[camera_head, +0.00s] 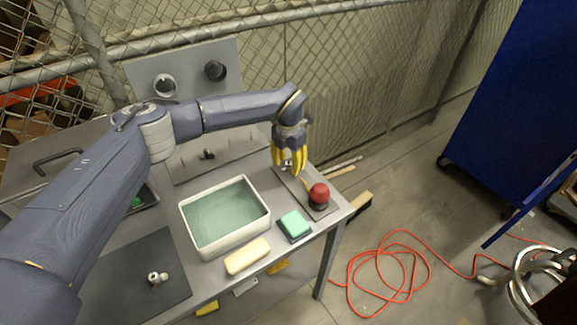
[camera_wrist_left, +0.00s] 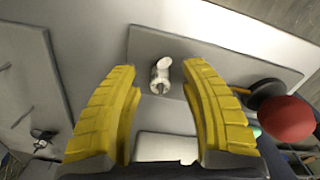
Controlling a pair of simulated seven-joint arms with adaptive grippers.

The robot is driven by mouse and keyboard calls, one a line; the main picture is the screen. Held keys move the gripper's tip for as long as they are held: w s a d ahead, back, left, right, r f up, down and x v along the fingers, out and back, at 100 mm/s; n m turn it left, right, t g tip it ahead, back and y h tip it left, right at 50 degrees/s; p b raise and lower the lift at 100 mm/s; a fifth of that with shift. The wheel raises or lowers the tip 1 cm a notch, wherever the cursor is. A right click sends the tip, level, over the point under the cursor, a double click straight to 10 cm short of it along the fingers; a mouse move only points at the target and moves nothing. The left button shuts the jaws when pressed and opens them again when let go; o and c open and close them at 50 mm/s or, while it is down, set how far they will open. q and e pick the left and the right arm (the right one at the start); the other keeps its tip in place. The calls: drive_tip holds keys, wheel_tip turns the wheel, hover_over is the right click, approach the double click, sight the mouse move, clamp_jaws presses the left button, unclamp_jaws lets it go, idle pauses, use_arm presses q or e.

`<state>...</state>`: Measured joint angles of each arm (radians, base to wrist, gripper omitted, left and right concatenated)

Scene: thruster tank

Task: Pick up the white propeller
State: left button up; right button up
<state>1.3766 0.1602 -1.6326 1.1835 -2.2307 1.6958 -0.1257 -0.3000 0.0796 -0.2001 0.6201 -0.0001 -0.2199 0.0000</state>
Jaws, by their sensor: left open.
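The white propeller (camera_wrist_left: 160,77) sits on a flat grey plate (camera_wrist_left: 225,58). In the left wrist view it shows between my left gripper's fingertips, with a gap on each side. In the head view the yellow fingers largely hide it. My left gripper (camera_head: 290,168) points down over the plate at the table's back right, open and empty; its fingers also frame the left wrist view (camera_wrist_left: 160,70). How high the fingertips are above the propeller is hard to tell. My right gripper is not in view.
A red ball-topped knob (camera_head: 319,193) stands close by on the same plate. A white tub (camera_head: 224,248) of greenish liquid, a green sponge (camera_head: 294,223) and a cream block (camera_head: 247,256) are nearby. A small pale metallic part (camera_head: 158,277) rests on a dark mat (camera_head: 130,298).

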use_arm(q)
clamp_jaws()
drive_tip(key=shift+r, duration=0.15)
idle(0.6)
